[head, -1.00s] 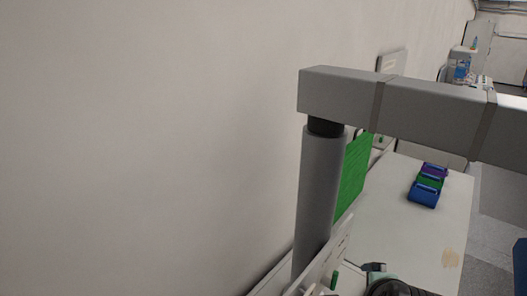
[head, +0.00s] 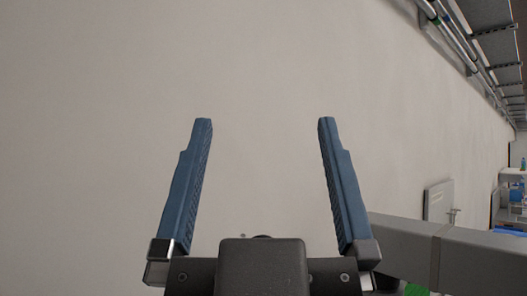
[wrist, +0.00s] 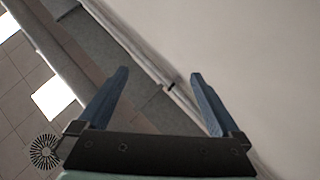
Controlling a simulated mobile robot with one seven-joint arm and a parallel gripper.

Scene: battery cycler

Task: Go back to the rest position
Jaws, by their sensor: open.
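My gripper (head: 264,122) stands upright in the lower middle of the head view, in front of a bare pale wall. Its two blue fingers are wide apart with nothing between them. It also shows in the wrist view (wrist: 158,75), again open and empty. Both fingers are clear of any object.
The pale wall (head: 150,70) fills most of the head view. A grey beam (head: 470,255) crosses the lower right, near the right finger. Pipes and cable trays (head: 495,45) run along the upper right. The wrist view shows ceiling tiles (wrist: 25,85) and bright lamps (wrist: 52,98).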

